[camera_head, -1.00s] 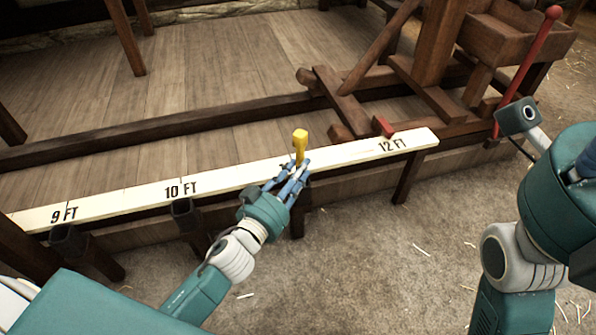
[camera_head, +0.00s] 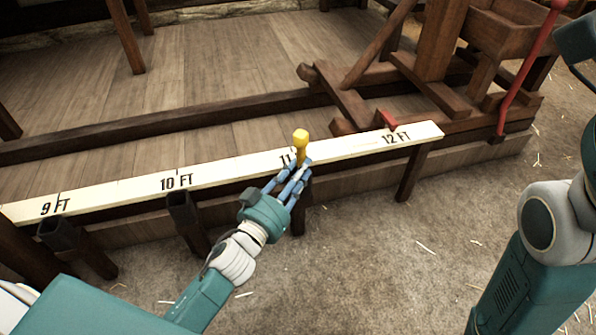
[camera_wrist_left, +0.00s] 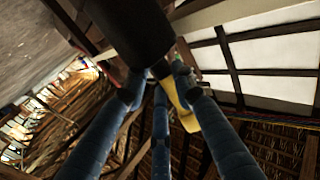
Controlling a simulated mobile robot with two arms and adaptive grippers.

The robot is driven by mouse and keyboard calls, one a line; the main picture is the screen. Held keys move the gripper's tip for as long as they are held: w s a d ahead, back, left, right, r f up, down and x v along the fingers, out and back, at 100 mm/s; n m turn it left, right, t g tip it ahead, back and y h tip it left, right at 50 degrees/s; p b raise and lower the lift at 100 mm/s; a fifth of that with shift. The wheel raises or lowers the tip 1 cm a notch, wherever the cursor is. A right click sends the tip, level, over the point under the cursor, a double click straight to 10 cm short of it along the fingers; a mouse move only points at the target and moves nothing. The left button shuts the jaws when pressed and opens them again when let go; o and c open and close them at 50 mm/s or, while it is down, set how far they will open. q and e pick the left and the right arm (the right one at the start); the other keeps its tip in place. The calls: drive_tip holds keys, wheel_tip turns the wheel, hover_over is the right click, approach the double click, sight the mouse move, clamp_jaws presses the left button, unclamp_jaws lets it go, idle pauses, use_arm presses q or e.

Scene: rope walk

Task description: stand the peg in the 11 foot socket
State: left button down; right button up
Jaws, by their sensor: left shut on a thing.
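My left gripper (camera_head: 296,174) is shut on the yellow peg (camera_head: 301,141), whose rounded head points up above the fingers. The peg is upright, in front of the white board (camera_head: 230,171), just right of the partly covered 11 mark. Below the fingers a dark post (camera_head: 299,219) shows, mostly hidden by the gripper. In the left wrist view the peg (camera_wrist_left: 183,112) lies between the blue fingers, beside a dark tube (camera_wrist_left: 128,30), which looks like the socket. I cannot tell whether the peg's lower end is in it. My right gripper is out of view.
Dark sockets stand below the 10 FT mark (camera_head: 187,222) and the 9 FT mark (camera_head: 75,245). A red block (camera_head: 388,119) lies by the 12 FT mark. A wooden machine with a red lever (camera_head: 520,85) stands at right. The floor in front is clear.

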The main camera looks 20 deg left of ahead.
use_arm(q)
drive_tip(key=f, duration=0.4)
drive_tip(key=shift+s+g, duration=0.25)
drive_tip(key=shift+g, duration=0.15)
drive_tip(key=c, duration=1.4)
unclamp_jaws()
drive_tip(key=shift+w, duration=0.1)
drive_tip(key=shift+o, duration=0.3)
drive_tip(key=shift+w+d+f, duration=0.1)
drive_tip(key=shift+w+d, duration=0.05)
drive_tip(key=shift+a, duration=0.25)
drive_tip(key=shift+s+a, duration=0.15)
drive_tip(key=shift+s, duration=0.4)
drive_tip(key=s+r, duration=0.2)
drive_tip(key=s, duration=0.4)
drive_tip(key=shift+s, duration=0.3)
drive_tip(key=shift+a, duration=0.1)
